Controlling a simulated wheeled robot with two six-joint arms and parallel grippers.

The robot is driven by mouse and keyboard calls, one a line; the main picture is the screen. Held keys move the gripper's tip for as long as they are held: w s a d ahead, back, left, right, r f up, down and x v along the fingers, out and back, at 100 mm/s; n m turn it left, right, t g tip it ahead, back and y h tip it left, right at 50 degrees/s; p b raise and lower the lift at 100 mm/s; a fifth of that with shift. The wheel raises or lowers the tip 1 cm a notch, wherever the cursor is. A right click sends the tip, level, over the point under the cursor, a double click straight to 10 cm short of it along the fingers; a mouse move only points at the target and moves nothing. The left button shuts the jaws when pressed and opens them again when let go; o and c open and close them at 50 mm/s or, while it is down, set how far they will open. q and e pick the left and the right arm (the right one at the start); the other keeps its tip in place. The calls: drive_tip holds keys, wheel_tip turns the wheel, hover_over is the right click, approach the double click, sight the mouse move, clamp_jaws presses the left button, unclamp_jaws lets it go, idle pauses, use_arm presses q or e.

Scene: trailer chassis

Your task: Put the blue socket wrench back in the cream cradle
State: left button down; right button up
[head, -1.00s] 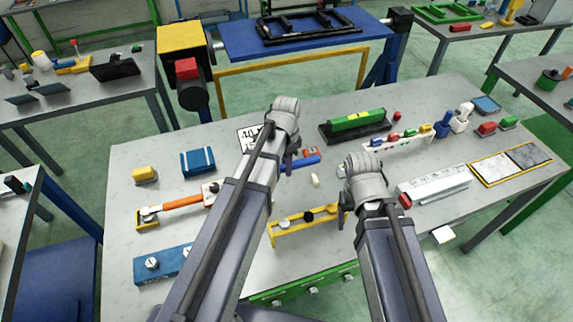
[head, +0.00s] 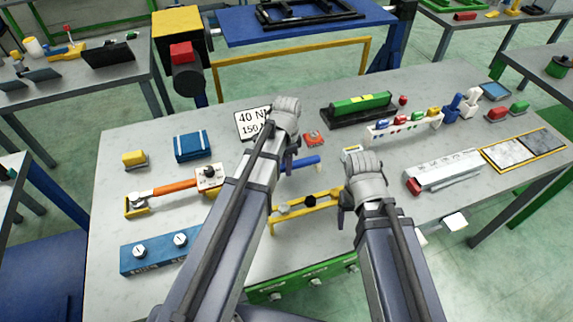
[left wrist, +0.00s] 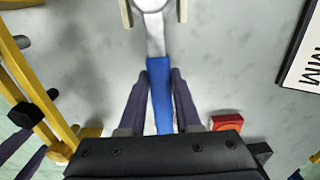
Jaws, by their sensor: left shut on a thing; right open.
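The blue socket wrench (head: 305,162) is in my left gripper (head: 290,163). In the left wrist view its blue handle (left wrist: 160,88) is between the fingers of the gripper (left wrist: 160,112), which is shut on it. The silver head (left wrist: 154,32) points to the top edge. Two cream prongs of the cradle (left wrist: 126,13) stand on either side of the head; I cannot tell whether it rests in them. My right gripper (head: 346,205) is open near the yellow holder's right end.
A yellow holder (head: 290,211) with a black knob lies in front of the wrench. A red block (head: 314,138) and a number sign (head: 252,123) lie behind it. An orange-handled tool (head: 175,188) is at left, a white box (head: 443,175) at right.

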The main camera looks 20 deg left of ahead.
use_arm(q)
drive_tip(key=shift+f, duration=0.1)
idle(0.7)
drive_tip(key=shift+c, duration=0.2)
unclamp_jaws()
idle(0.4)
drive_tip(key=shift+r+p, duration=4.05)
drive_tip(key=shift+p, duration=0.05)
use_arm(e)
wheel_tip(320, 180, up, 8)
use_arm(q)
drive_tip(key=shift+f, duration=0.2)
use_arm(e)
drive_tip(key=shift+f, duration=0.2)
use_arm(q)
wheel_tip(320, 180, down, 6)
drive_tip(key=b, duration=0.6)
drive_tip(key=shift+r, duration=0.25)
use_arm(e)
wheel_tip(320, 180, down, 6)
drive_tip(key=shift+r, duration=0.2)
use_arm(q)
drive_tip(key=shift+r, duration=0.15)
use_arm(e)
drive_tip(key=shift+r, duration=0.15)
